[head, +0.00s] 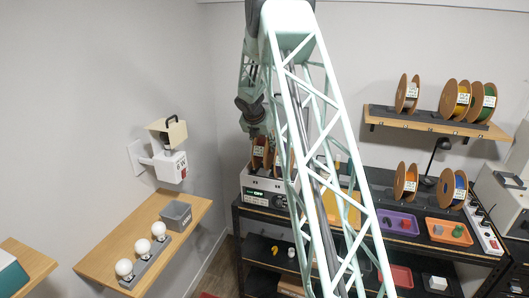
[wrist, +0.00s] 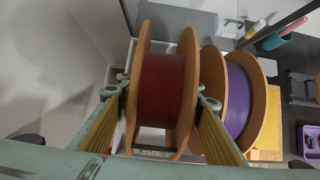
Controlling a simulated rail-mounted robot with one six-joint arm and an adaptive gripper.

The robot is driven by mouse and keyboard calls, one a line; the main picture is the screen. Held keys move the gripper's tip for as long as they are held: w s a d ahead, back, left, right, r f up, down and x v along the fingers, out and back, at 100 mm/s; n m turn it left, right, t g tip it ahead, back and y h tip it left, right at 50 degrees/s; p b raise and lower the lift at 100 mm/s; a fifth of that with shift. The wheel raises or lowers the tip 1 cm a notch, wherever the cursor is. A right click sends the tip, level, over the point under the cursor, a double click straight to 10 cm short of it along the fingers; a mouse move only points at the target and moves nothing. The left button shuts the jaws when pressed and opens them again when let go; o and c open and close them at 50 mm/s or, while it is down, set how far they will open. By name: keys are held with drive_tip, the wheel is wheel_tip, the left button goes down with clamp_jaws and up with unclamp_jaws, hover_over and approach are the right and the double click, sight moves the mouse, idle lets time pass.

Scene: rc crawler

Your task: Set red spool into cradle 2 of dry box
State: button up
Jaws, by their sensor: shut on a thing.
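The red spool (wrist: 160,90), with wooden-coloured flanges, fills the middle of the wrist view. My gripper (wrist: 163,97) is shut on it, one finger against each flange. In the head view a spool at my gripper (head: 259,156) appears upright at the top of the white dry box (head: 262,200). A purple spool (wrist: 238,98) stands close on the right of the red one. The cradles under the red spool are hidden, so I cannot tell whether it rests in one. My arm's lattice link covers part of the box in the head view.
A wall shelf (head: 425,122) holds several spools. Two more spools, one orange (head: 405,182) and one blue (head: 452,188), stand on the dark bench beside a purple tray (head: 398,222) and an orange tray (head: 448,232). A wall-mounted device (head: 168,150) is left of the dry box.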

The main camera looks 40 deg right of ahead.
drive_tip(key=shift+f, duration=1.4)
drive_tip(key=shift+f+b, duration=0.35)
drive_tip(key=o, duration=1.1)
drive_tip(key=shift+c, duration=0.2)
drive_tip(key=shift+r, duration=0.15)
drive_tip(key=shift+r, duration=0.35)
drive_tip(key=v, duration=1.1)
drive_tip(key=shift+f, duration=0.1)
drive_tip(key=shift+s+a+r, duration=0.2)
drive_tip(key=shift+r, duration=0.15)
